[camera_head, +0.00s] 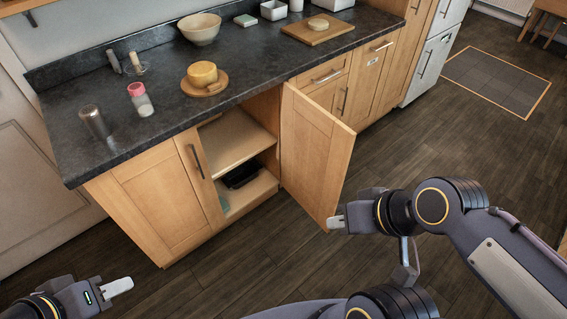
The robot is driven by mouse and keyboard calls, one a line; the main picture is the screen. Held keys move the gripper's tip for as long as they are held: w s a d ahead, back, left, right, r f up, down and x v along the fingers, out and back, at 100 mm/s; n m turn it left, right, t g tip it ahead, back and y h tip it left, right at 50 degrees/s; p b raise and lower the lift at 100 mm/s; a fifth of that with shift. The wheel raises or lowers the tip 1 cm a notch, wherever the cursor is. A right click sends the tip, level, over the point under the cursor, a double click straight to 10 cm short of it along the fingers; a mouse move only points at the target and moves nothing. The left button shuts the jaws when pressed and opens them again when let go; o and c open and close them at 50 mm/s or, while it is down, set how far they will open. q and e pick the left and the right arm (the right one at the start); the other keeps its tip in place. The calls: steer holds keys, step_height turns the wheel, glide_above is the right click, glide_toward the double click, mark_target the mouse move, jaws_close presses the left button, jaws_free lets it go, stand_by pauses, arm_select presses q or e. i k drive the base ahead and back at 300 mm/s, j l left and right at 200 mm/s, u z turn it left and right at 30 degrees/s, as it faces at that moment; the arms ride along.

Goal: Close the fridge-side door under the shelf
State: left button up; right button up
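The fridge-side door (314,158) of the lower cabinet stands wide open, swung out from its right-hand hinge side. Its inner face shows; its outer face and handle are hidden. The other door (158,193) looks closed, with a metal handle (196,162). My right gripper (336,222) is at the lower free corner of the open door; I cannot tell whether it touches. My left gripper (118,287) is low at the left, over the floor and away from the cabinet. Each gripper is seen edge-on, so its opening is unclear.
Inside the cabinet are an inner shelf (236,142) and a dark tray (241,174). The dark countertop (265,60) holds a bowl (200,28), a cheese on a board (202,74) and shakers. A white appliance (430,68) stands farther right. The floor before the cabinet is clear.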

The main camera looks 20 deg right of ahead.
mark_target(317, 148)
steer(key=i+l+u, duration=0.1)
steer(key=l+u, duration=1.1)
steer(key=k+l, duration=0.1)
steer(key=l, duration=1.7)
steer(key=k+l, duration=0.15)
steer(key=l, duration=0.75)
steer(key=l+u, duration=0.2)
steer(key=l, duration=0.3)
steer(key=k, duration=0.05)
